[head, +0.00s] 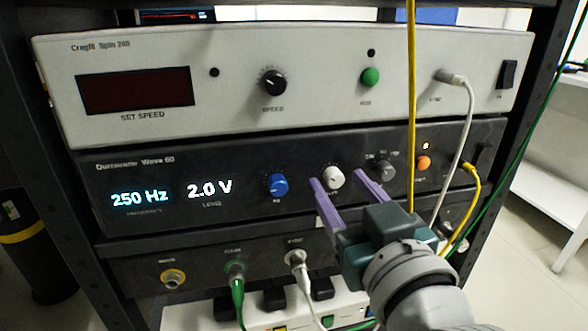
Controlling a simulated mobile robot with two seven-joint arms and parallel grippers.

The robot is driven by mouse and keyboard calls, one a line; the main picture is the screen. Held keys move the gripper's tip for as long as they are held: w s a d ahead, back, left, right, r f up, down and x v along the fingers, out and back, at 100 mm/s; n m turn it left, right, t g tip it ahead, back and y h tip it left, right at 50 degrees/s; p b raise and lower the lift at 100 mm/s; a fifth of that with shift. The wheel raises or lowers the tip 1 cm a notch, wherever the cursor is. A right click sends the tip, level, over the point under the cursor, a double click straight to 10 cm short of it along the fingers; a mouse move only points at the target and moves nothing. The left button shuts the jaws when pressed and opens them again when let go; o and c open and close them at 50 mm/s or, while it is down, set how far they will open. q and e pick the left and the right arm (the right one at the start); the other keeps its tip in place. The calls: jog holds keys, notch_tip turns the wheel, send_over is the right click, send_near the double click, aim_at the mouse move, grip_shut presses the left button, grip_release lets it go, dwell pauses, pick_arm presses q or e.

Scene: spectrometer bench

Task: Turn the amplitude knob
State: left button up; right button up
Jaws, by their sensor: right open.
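The dark generator (150,168) sits in the middle of the rack, with a display (170,193) reading 250 Hz and 2.0 V LEVEL. Its white knob (333,178) is probably the amplitude knob; the label under it is partly hidden and too small to read. A blue knob (277,184) is to its left and a grey knob (384,171) to its right. My right gripper (338,180) is open, with its purple fingers on either side of the white knob in the picture. I cannot tell whether they touch it. My left gripper is not in view.
A pale unit (230,60) with a black speed knob and green button is above. A yellow cable (411,90) hangs close to the right gripper, and a white cable (468,120) curves down on the right. Plugged green and white leads are below the generator.

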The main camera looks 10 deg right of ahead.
grip_shut()
dwell(0.5)
